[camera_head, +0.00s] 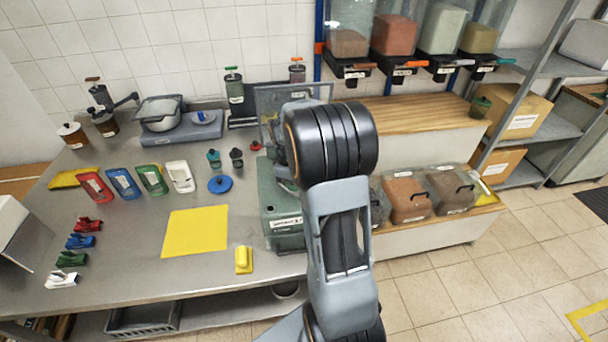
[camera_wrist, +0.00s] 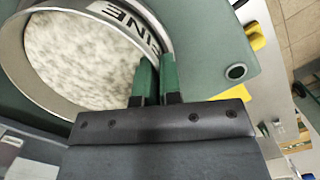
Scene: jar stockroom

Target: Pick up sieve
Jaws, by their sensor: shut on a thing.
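The sieve shows in the wrist view as a round metal ring (camera_wrist: 68,104) around a pale speckled surface (camera_wrist: 80,55). A white label with dark letters, partly cut off, follows its rim. My gripper (camera_wrist: 158,72) has its two green fingers close together at the right side of the rim, shut on the sieve. The sieve is over or in a green housing (camera_wrist: 220,40); I cannot tell whether it is clear of it. In the head view my arm hides the gripper and the sieve, above the green box-like machine (camera_head: 283,215).
The steel bench (camera_head: 130,275) holds a yellow mat (camera_head: 195,231), a yellow block (camera_head: 244,260), a blue lid (camera_head: 220,184) and several coloured scoops to the left. Clear bins (camera_head: 407,198) stand right of my arm. Dispensers (camera_head: 395,35) hang above a wooden shelf (camera_head: 415,115).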

